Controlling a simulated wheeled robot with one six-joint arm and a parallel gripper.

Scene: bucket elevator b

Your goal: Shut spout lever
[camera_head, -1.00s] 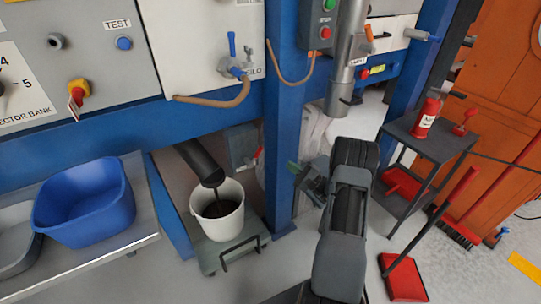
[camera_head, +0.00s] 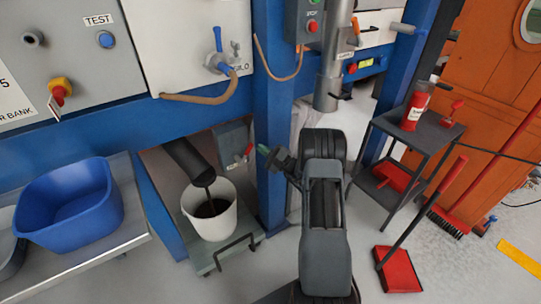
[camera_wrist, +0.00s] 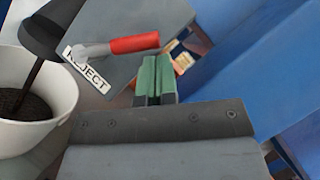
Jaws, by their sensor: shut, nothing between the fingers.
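The spout lever (camera_head: 249,149) has a red handle and sits on a grey box beside the blue post. In the wrist view the lever (camera_wrist: 134,43) lies roughly level across the box, above a label reading REJECT (camera_wrist: 86,68). My gripper (camera_head: 264,150) is shut and empty, with its green fingertips just right of the lever in the head view. In the wrist view the gripper (camera_wrist: 156,62) points at the box, its tips just below the red handle; I cannot tell whether they touch. The dark spout (camera_head: 188,160) pours dark material into a white bucket (camera_head: 211,219).
The blue post (camera_head: 272,110) stands close beside my gripper. The bucket rests on a grey trolley (camera_head: 224,258). A blue tub (camera_head: 68,208) is on the left bench. A small dark table (camera_head: 418,135) with a red canister (camera_head: 415,107) stands right.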

